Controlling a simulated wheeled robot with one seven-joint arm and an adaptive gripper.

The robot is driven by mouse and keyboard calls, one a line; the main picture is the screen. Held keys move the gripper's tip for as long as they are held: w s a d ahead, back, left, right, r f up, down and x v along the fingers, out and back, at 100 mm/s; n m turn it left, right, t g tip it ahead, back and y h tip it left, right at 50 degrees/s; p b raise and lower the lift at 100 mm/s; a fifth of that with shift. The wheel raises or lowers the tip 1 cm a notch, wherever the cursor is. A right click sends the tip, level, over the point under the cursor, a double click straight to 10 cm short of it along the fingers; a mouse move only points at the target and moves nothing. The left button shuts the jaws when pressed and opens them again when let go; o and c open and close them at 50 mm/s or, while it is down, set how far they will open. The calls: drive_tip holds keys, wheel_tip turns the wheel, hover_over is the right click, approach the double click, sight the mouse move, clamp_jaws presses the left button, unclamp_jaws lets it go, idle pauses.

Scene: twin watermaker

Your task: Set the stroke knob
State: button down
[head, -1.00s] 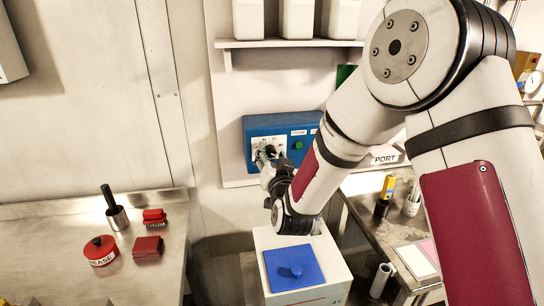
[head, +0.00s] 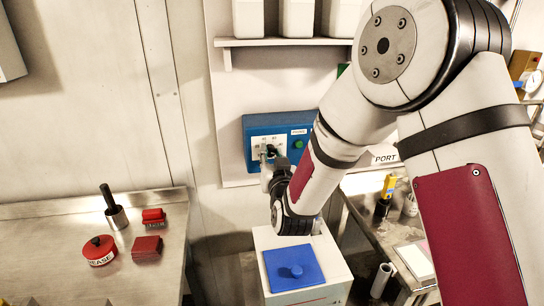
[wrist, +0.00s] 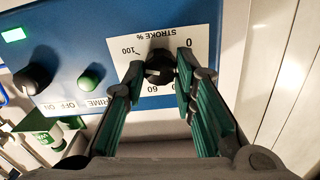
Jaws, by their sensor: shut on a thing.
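The stroke knob (wrist: 158,67) is a black dial on a white scale plate (wrist: 203,20) marked STROKE %, with 0, 60 and 100 readable in the wrist view. The plate is on a blue control box (head: 257,127) on the wall. My gripper (wrist: 158,72) has its green-padded fingers on either side of the knob, shut on it. In the head view my gripper (head: 268,156) is at the box's front, and my wrist partly hides the box's lower part. The knob's exact pointer setting is hard to read.
A white container with a blue lid (head: 292,268) stands below my arm. A steel bench (head: 60,225) at left holds red items.

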drive_tip(key=n, duration=0.7)
idle(0.5)
drive_tip(key=c, duration=1.3)
unclamp_jaws()
drive_tip(key=v, duration=1.2)
drive_tip(key=shift+f, duration=0.25)
